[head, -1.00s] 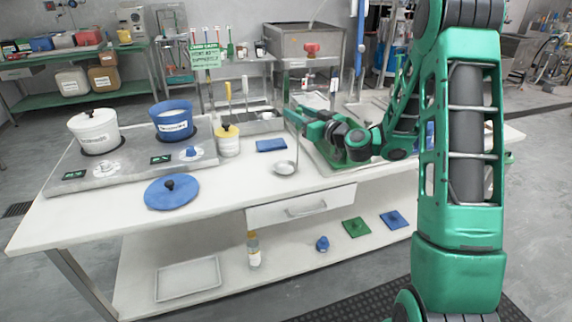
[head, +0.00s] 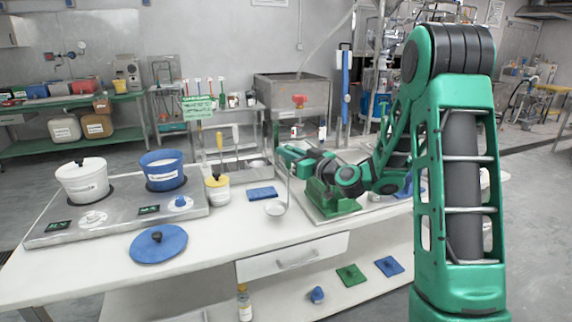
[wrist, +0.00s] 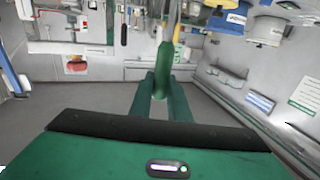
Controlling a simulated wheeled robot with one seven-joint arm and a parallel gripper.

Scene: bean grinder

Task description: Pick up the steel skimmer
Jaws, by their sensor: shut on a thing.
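The steel skimmer (head: 275,209) hangs below my gripper (head: 287,153) in the head view, its round shallow dish low and its thin handle rising to the fingertips. The dish is in front of the blue pad. I cannot tell for sure whether it clears the white counter. In the wrist view my gripper (wrist: 164,98) has its two green fingers closed on a green grip, which looks like the handle end of the skimmer (wrist: 163,70). The dish cannot be made out in the wrist view.
The white counter (head: 215,243) holds a blue pad (head: 262,194), a yellow-labelled tub (head: 217,189), a blue lid (head: 158,244), a white pot (head: 85,181) and a blue pot (head: 163,171) on a hotplate. A green sign (head: 198,108) stands behind. The counter's front middle is clear.

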